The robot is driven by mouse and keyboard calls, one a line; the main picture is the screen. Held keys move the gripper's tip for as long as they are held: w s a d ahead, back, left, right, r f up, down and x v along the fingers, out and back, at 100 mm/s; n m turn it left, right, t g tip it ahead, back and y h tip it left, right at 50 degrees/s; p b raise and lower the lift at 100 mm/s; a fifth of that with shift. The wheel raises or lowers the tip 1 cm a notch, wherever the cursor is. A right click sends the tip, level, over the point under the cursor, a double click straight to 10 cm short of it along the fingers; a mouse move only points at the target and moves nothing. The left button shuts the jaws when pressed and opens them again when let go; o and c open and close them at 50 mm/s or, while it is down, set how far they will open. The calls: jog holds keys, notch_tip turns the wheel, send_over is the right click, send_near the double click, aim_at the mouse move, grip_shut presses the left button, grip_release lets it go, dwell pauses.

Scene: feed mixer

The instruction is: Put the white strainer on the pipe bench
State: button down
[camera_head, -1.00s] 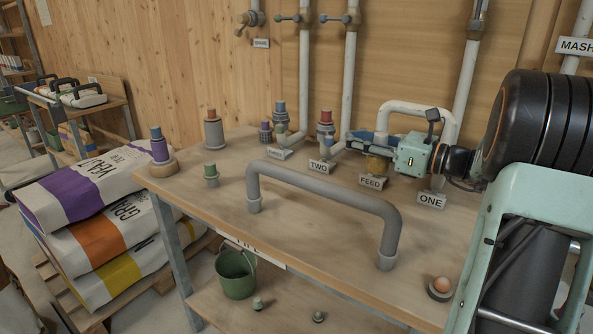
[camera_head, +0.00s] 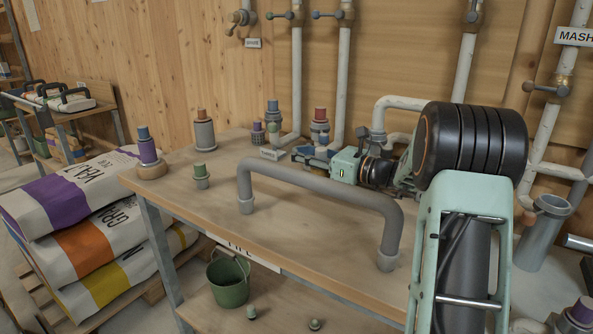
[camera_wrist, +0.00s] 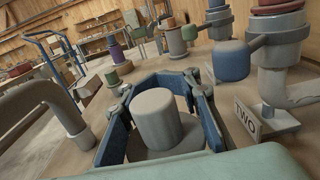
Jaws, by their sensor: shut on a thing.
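My gripper (camera_head: 308,154) is above the pipe bench (camera_head: 300,228), behind the bent grey pipe. In the wrist view its blue-padded fingers (camera_wrist: 163,105) are shut around a pale grey-white cylinder with a wider base (camera_wrist: 163,117), which looks like the white strainer. In the head view the held piece is hidden or too small to make out. I cannot tell whether its base touches the bench top.
The bent grey pipe (camera_head: 318,178) arches over the bench front. Capped fittings in green (camera_head: 201,176), brown (camera_head: 204,130), blue (camera_head: 148,148) and red (camera_head: 320,126) stand on the left and back. White wall pipes (camera_head: 297,85) rise behind. The bench's front middle is clear.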

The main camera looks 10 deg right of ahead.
jog(key=f, duration=0.1)
jog(key=f+b, duration=0.1)
jog(key=f, duration=0.2)
jog(key=shift+w+a+f, duration=0.1)
jog(key=shift+w+a, duration=0.15)
jog(key=shift+w, duration=0.1)
jog(key=c, duration=1.4)
grip_release()
jog(key=shift+f, duration=0.1)
jog(key=shift+c, duration=0.2)
jog(key=shift+r, duration=0.25)
jog(key=p+v, duration=0.2)
jog(key=v, duration=1)
